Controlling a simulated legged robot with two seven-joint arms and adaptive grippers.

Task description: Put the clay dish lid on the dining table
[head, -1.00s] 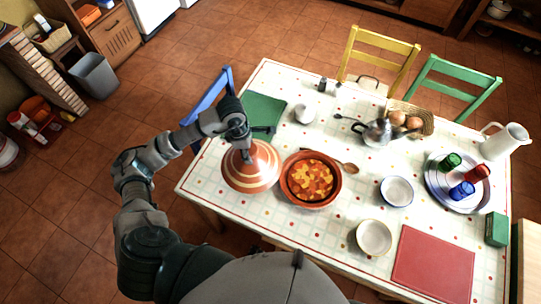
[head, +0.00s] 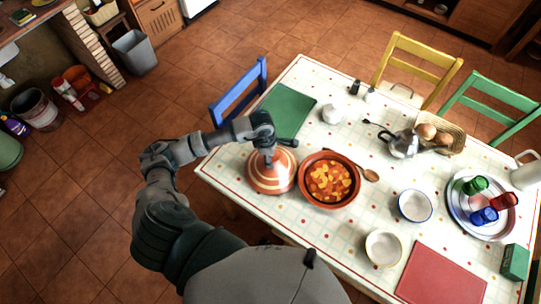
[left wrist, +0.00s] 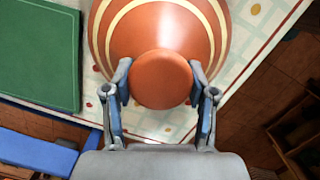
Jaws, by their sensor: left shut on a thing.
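The clay dish lid (head: 270,178) is an orange-brown cone with cream rings. It is upright over the near left part of the dining table (head: 228,184), just left of the clay dish of stew (head: 328,201), and looks to be at or close to the tabletop. My left gripper (head: 268,154) is shut on the lid's top knob from above. In the left wrist view, the fingers (left wrist: 160,92) flank the round knob (left wrist: 161,78) on both sides. The lid's underside is hidden. My right gripper is not in view.
A green placemat (head: 286,110) and a blue chair (head: 240,92) are beyond the lid. The table's near edge is close to the lid.

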